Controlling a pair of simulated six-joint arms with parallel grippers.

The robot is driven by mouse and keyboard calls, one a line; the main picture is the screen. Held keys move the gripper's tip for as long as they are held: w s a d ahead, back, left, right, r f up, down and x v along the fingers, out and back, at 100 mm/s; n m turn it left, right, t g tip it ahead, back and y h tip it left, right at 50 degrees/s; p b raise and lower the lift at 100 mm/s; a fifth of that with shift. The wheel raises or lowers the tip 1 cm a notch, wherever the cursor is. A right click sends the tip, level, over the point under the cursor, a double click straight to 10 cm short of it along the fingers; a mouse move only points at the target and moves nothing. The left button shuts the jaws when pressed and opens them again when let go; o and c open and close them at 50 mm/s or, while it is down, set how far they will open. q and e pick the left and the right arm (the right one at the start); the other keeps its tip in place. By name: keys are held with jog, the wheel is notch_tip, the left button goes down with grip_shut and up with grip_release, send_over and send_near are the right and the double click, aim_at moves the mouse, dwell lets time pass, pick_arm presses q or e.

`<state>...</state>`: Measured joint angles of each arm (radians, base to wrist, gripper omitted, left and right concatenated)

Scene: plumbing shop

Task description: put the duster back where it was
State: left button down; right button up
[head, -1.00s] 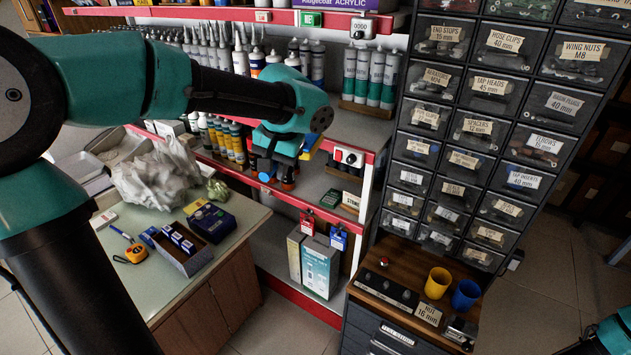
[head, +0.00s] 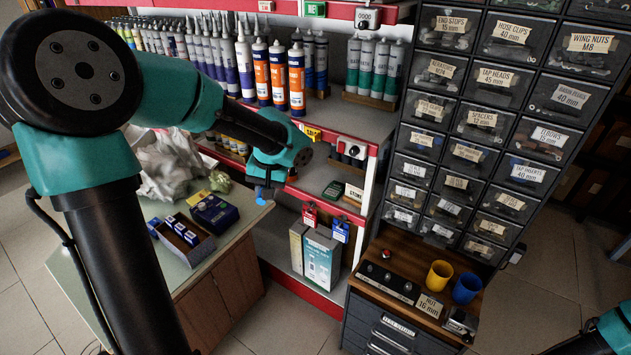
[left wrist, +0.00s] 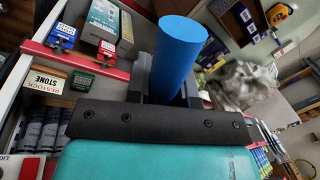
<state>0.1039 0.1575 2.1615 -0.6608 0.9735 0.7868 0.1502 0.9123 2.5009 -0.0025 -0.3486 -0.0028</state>
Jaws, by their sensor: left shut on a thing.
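My left gripper (head: 262,183) hangs over the back right corner of the counter (head: 232,228), in front of the shelf unit. In the left wrist view its jaws (left wrist: 168,92) are shut on a smooth blue cylinder (left wrist: 182,45), which I take to be part of the duster. Only a small bit of blue (head: 262,196) shows under the gripper in the head view. The rest of the duster is hidden or cannot be made out. My right arm shows only at the bottom right corner of the head view; its jaws cannot be made out.
The counter bears an open box of small packs (head: 182,238), a dark blue box (head: 214,213) and crumpled pale plastic (head: 170,165). Cartridges (head: 279,72) crowd the upper shelf. A drawer cabinet (head: 470,120) stands right, with yellow (head: 439,278) and blue (head: 466,290) cups below.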

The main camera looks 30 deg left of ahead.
pick_arm(q)
jog(key=w+d+f+m, duration=0.1)
jog(key=w+f+m, duration=0.2)
jog(key=f, duration=0.3)
jog(key=w+d+f+m+t, duration=0.1)
jog(key=w+f+m, duration=0.1)
jog(key=f, duration=0.5)
jog(key=shift+w+f+m, duration=0.15)
jog(key=shift+w+m, duration=0.25)
jog(key=w+a+f, duration=0.1)
jog(key=w+a, duration=0.8)
jog(key=w, duration=0.3)
jog(key=shift+a+f, duration=0.2)
jog(key=shift+a, duration=0.2)
jog(key=shift+w+a+f, duration=0.1)
jog(key=shift+f, duration=0.8)
jog(key=shift+w+a+f, duration=0.1)
jog(key=shift+f, duration=0.8)
